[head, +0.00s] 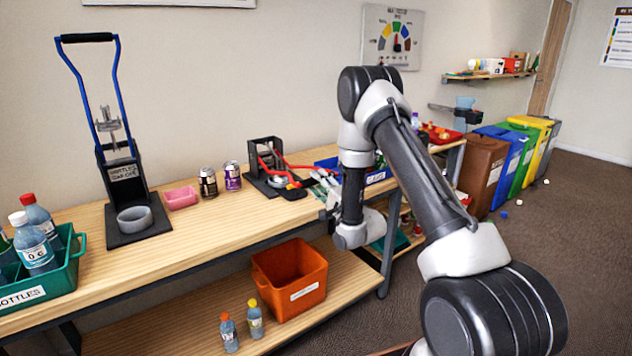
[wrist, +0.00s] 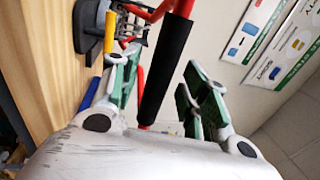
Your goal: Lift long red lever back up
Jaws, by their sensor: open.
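The long red lever (head: 300,167) belongs to the dark can crusher (head: 262,150) on the workbench. In the head view it lies low, reaching right from the crusher towards my gripper (head: 325,188). In the wrist view the lever's black grip (wrist: 166,65) runs between the two fingers of my gripper (wrist: 158,75), with red showing at both ends. The fingers are open, one on each side of the grip, and do not look closed on it. My arm hides part of the bench behind the gripper in the head view.
Two cans (head: 220,179) and a pink tray (head: 181,197) stand left of the crusher. A blue bin (head: 375,177) is behind my gripper. A tall blue-handled press (head: 125,170) stands further left. An orange crate (head: 290,280) is on the lower shelf.

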